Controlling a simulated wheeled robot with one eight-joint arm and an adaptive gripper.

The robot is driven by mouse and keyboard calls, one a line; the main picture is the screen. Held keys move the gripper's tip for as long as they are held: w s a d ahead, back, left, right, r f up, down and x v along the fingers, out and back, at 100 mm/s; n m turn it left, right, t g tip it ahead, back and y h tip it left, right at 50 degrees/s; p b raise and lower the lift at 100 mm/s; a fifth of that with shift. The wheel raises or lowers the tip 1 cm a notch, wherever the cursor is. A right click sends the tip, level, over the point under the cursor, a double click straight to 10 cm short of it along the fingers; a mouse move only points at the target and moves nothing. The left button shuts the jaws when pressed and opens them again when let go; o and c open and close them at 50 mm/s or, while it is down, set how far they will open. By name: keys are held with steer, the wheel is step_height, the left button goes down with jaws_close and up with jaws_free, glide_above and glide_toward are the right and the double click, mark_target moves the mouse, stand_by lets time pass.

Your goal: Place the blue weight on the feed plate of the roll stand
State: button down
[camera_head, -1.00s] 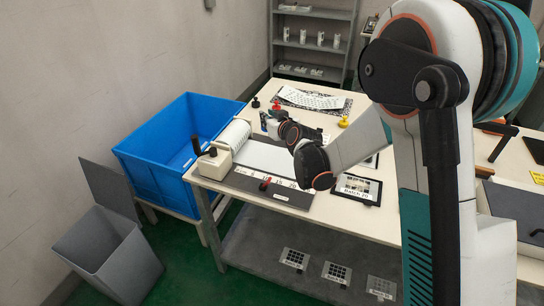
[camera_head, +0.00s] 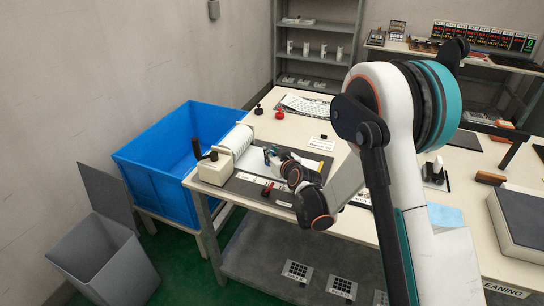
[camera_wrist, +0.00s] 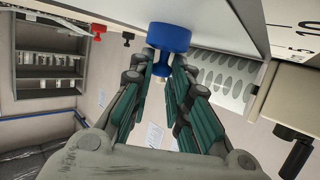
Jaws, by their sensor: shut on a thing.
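The blue weight (camera_wrist: 168,38) is in my gripper (camera_wrist: 168,75); in the wrist view, the fingers close around its narrow knob and its wide round base shows beyond them. In the head view my gripper (camera_head: 272,153) is low over the pale feed plate (camera_head: 250,162), beside the roll stand. The weight is too small there to make out clearly. The roll stand (camera_head: 213,171) has a cream body, a white roll (camera_head: 237,139) and a dark crank handle (camera_head: 196,147). The weight's base is close to the pale surface; I cannot tell whether they touch.
A black weight (camera_head: 258,109) and a red weight (camera_head: 279,113) stand at the table's far left. A red-handled tool (camera_head: 267,188) lies on the dark mat in front. The blue bin (camera_head: 150,183) is left of the table. My arm hides part of the tabletop.

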steer(key=c, duration=1.5)
jaws_free()
